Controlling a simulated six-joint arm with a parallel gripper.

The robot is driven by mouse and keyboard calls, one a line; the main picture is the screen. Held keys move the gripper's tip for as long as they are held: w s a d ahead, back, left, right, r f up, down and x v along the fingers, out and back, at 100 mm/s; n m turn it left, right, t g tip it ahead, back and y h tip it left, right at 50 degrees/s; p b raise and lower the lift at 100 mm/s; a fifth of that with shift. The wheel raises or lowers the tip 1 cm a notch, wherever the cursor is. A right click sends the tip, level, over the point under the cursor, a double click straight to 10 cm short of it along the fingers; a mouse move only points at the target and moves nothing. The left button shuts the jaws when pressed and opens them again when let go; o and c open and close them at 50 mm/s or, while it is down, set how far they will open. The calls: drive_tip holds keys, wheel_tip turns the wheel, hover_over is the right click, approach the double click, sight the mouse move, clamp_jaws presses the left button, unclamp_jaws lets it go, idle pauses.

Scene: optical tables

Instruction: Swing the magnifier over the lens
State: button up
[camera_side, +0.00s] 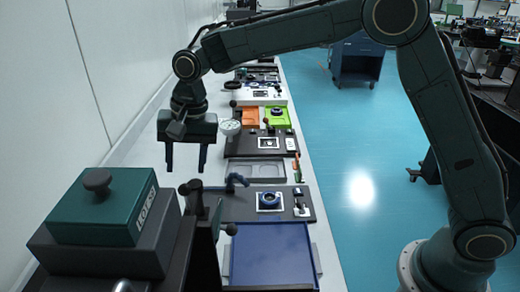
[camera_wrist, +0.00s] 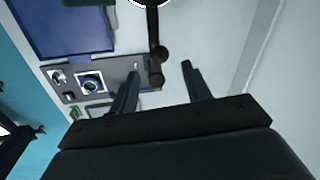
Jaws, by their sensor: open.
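The lens, a blue ring on a white square (camera_side: 268,201), sits on a dark plate to the right of my gripper in the side view. In the wrist view the lens (camera_wrist: 92,85) lies left of my fingers. A round, dark-rimmed white disc, likely the magnifier head (camera_wrist: 151,2), is cut off at the top edge of the wrist view. A dark jointed arm (camera_wrist: 153,28) runs from it to knobs between my fingers in that picture. My gripper (camera_side: 186,170) is open, fingers down, with nothing visibly held. Contact with the arm cannot be told.
A blue tray (camera_side: 270,256) lies in front of the lens plate. A green-topped box (camera_side: 103,205) stands at the near left and hides part of the bench. Further plates and orange and green trays (camera_side: 278,117) line the bench behind. A wall borders the left side.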

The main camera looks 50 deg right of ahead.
sight(185, 185)
drive_tip(key=shift+w+a+f, duration=0.1)
drive_tip(key=shift+a+f, duration=0.05)
drive_tip(key=shift+f, duration=0.9)
drive_tip(key=shift+w+a+f, duration=0.1)
drive_tip(key=shift+a+f, duration=0.1)
drive_tip(key=shift+f, duration=0.8)
drive_tip(key=shift+w+a+f, duration=0.1)
drive_tip(key=shift+a+f, duration=0.05)
drive_tip(key=shift+f, duration=0.9)
clamp_jaws()
